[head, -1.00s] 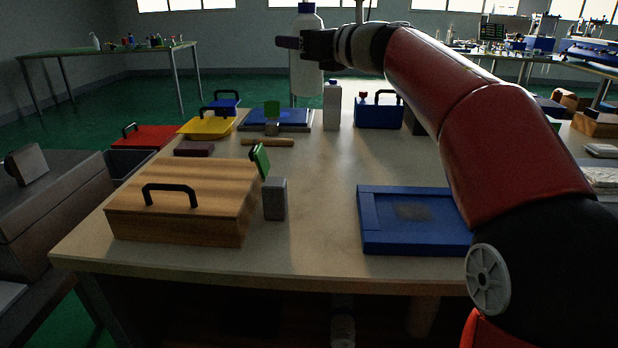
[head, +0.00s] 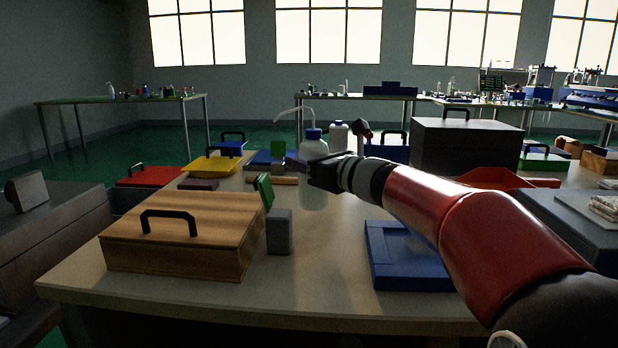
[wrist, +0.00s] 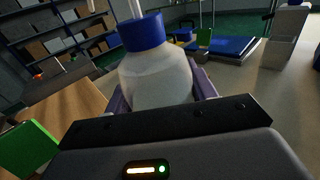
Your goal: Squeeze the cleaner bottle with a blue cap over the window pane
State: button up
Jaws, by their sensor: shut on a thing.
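The cleaner bottle (head: 314,148) is white and translucent, with a blue cap and a thin bent spout at its top. My gripper (head: 308,170) is shut around its body and holds it nearly upright. In the wrist view the bottle (wrist: 155,80) sits between the purple fingers, its cap towards the top. Its lower part is hidden there by the gripper body. A flat blue frame (head: 385,272) lies on the table's near right and may hold the window pane. My arm hides its right part. The bottle appears left of and beyond this frame, not over it.
A wooden box (head: 180,245) with a black handle stands front left, beside a grey block (head: 279,232) with a green part. A second blue-capped bottle (head: 338,140) stands behind. A dark case (head: 465,148) and red tray (head: 505,178) are at right.

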notch_tip(320, 180, down, 3)
jog(key=shift+r+b, duration=0.2)
jog(key=shift+b, duration=0.15)
jog(key=o, duration=1)
jog(key=shift+f, duration=0.15)
